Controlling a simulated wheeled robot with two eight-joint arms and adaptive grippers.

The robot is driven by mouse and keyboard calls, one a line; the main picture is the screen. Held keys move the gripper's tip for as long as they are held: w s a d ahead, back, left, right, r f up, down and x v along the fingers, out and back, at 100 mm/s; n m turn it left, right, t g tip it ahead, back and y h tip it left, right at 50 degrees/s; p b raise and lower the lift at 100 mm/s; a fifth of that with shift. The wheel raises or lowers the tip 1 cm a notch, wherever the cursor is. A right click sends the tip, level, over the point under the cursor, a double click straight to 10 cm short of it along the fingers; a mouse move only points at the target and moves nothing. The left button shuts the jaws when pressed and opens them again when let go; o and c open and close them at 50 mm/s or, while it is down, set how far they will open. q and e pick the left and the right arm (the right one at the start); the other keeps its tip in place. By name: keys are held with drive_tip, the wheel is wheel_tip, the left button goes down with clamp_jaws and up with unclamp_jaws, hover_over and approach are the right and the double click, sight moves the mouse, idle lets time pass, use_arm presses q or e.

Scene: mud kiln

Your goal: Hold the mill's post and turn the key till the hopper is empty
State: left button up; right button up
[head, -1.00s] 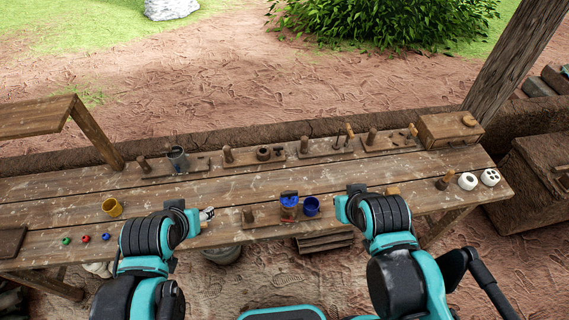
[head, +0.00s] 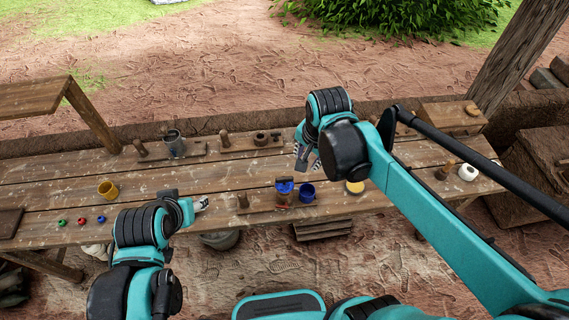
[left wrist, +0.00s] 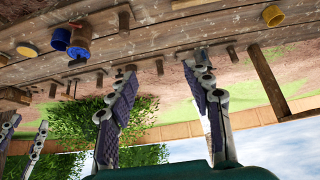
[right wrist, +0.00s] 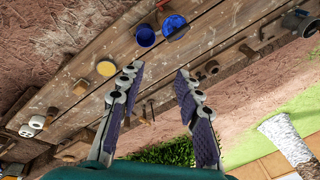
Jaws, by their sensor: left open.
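The mill (head: 284,197) stands near the front middle of the table, a brown body with a blue top. A short wooden post (head: 243,202) rises from the board to its left. The key is too small to make out for sure. A blue cup (head: 306,193) stands just right of the mill; it also shows in the right wrist view (right wrist: 145,37). My left gripper (head: 202,203) is open and empty, left of the post and apart from it. My right gripper (head: 308,160) is open and empty, raised above the table behind the mill; its spread fingers show in the right wrist view (right wrist: 160,72).
A yellow cup (head: 107,190) and small green, red and blue pieces (head: 83,221) lie at the left. A yellow disc (head: 355,187) lies right of the blue cup. A wooden box (head: 447,115) stands back right.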

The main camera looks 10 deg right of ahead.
use_arm(q)
drive_tip(key=f+b, duration=0.2)
drive_tip(key=shift+s+f, duration=0.2)
drive_tip(key=shift+f, duration=0.2)
drive_tip(key=m+g, duration=0.5)
drive_tip(key=m, duration=1.7)
hover_over(242, 193)
drive_tip(key=s+a, duration=0.2)
drive_tip(key=a, duration=0.1)
wheel_tip(242, 193, down, 12)
drive_tip(key=d+f+m, duration=0.1)
drive_tip(key=f, duration=0.1)
drive_tip(key=w+f+m+g, duration=0.1)
drive_tip(key=f+m, duration=0.1)
drive_tip(key=d+f+m, duration=0.1)
drive_tip(key=f+m, duration=0.1)
drive_tip(key=shift+w+d+f+g, duration=0.25)
drive_tip(key=shift+w+d+g, duration=0.05)
drive_tip(key=shift+w+g, duration=0.1)
drive_tip(key=shift+d+f+m, duration=0.15)
drive_tip(key=shift+f+m, duration=0.45)
drive_tip(key=shift+f, duration=0.1)
wheel_tip(242, 193, down, 7)
drive_tip(key=shift+f, duration=0.15)
use_arm(e)
drive_tip(key=w+a+f+m+g, duration=0.3)
drive_tip(key=w+a+f+m, duration=0.2)
drive_tip(key=w+f+m, duration=0.1)
drive_tip(key=shift+f+m, duration=0.5)
drive_tip(key=shift+f, duration=0.4)
